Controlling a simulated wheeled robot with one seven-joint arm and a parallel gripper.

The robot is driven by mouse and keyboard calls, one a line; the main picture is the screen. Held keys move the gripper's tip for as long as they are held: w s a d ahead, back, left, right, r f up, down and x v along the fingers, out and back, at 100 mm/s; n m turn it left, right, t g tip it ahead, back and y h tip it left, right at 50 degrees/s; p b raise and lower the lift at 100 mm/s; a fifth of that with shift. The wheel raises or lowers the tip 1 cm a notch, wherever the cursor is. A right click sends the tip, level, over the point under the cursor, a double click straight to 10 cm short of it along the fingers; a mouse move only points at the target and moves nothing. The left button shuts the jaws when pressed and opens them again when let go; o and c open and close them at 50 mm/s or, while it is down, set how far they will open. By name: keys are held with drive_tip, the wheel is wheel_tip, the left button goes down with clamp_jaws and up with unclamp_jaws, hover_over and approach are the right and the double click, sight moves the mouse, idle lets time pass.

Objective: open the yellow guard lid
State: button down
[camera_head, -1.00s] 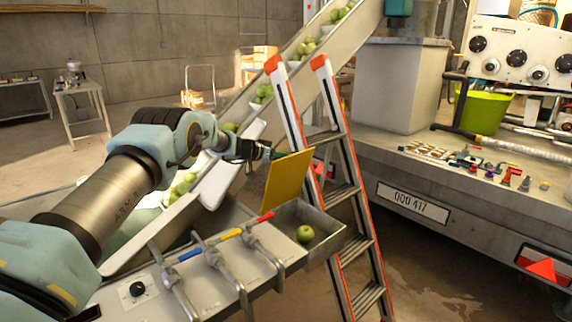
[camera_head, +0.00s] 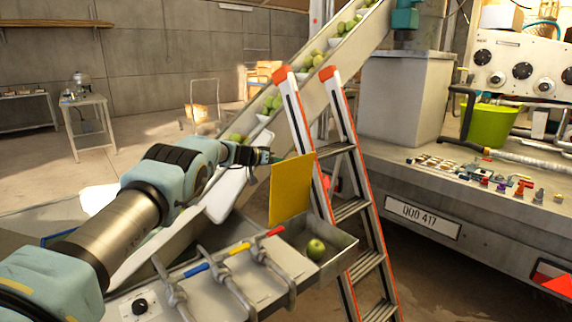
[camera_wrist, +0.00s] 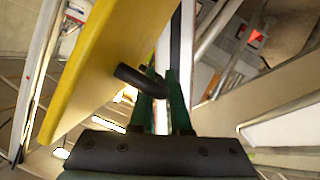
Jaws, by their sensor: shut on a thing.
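The yellow guard lid (camera_head: 291,190) stands upright, raised at the left end of a metal tray that holds a green apple. In the wrist view the lid (camera_wrist: 100,60) fills the upper left, with a dark curved handle (camera_wrist: 140,80) on its face. My gripper (camera_head: 268,158) is at the lid's upper left edge. In the wrist view its green fingers (camera_wrist: 165,97) are shut on the end of the handle. The lid's hinge is not clear in either view.
An orange-tipped stepladder (camera_head: 345,180) stands right behind the lid. A conveyor with apples (camera_head: 330,65) rises behind. A trailer bed (camera_head: 470,195) is at the right.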

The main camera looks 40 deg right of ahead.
drive_tip(key=c, duration=1.2)
unclamp_jaws()
drive_tip(key=shift+f, duration=0.1)
drive_tip(key=shift+o, duration=0.2)
drive_tip(key=shift+a, duration=0.1)
drive_tip(key=b+v, duration=0.3)
drive_tip(key=v, duration=0.7)
drive_tip(key=shift+a+b, duration=0.3)
